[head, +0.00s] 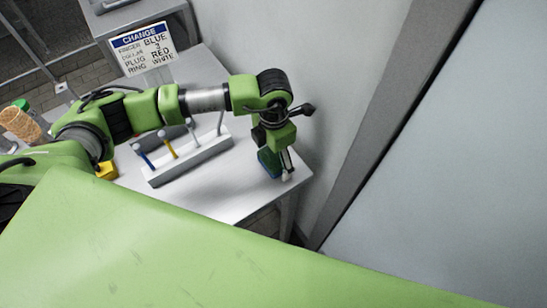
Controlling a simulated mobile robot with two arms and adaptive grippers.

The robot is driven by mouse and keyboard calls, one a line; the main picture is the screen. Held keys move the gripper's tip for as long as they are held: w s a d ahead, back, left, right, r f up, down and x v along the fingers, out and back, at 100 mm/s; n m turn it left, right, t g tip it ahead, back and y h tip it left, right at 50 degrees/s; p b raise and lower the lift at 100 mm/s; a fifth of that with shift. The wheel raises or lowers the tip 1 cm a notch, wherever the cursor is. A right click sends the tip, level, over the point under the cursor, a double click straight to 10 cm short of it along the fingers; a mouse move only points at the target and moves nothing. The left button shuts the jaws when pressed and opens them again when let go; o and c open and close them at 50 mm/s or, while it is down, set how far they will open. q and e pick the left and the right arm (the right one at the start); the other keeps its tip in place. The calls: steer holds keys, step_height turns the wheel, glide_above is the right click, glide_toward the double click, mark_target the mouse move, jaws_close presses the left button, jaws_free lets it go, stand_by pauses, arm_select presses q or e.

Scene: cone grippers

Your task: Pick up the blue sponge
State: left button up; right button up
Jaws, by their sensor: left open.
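The blue sponge (265,163) stands near the right front corner of the white table (235,196), and only a small dark blue part of it shows. My left gripper (279,168) points down right at it, with its fingers open. A finger with a pale tip shows on the right of the sponge. I cannot tell whether the fingers touch it. My right gripper is out of view.
A white rack (190,162) with several upright rods, blue and yellow among them, stands left of my left gripper. A sign (143,50) stands behind. A yellow block (106,171) lies at left. A wall and grey panel (450,170) are close on the right.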

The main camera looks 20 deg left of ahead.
arm_select(q)
steer(key=c, duration=0.8)
steer(key=shift+r, duration=0.1)
steer(key=shift+r, duration=0.25)
step_height(320, 180, up, 2)
steer(key=shift+w+b, duration=0.1)
steer(key=shift+b, duration=0.2)
steer(key=s+r, duration=0.1)
steer(key=r, duration=0.1)
steer(key=s+d+r+b, duration=0.1)
steer(key=s+r, duration=0.3)
steer(key=shift+d+r+b, duration=0.15)
steer(key=shift+d+b, duration=0.15)
steer(key=shift+b, duration=0.1)
steer(key=shift+s+d+r+b, duration=0.35)
steer(key=shift+s+r, duration=0.3)
steer(key=shift+s, duration=0.8)
steer(key=shift+s+d+r+b, duration=0.25)
steer(key=shift+s+d+r, duration=0.35)
steer(key=shift+s, duration=0.8)
steer(key=shift+s+d+r+b, duration=0.3)
steer(key=shift+s+r, duration=0.45)
steer(key=shift+s, duration=0.7)
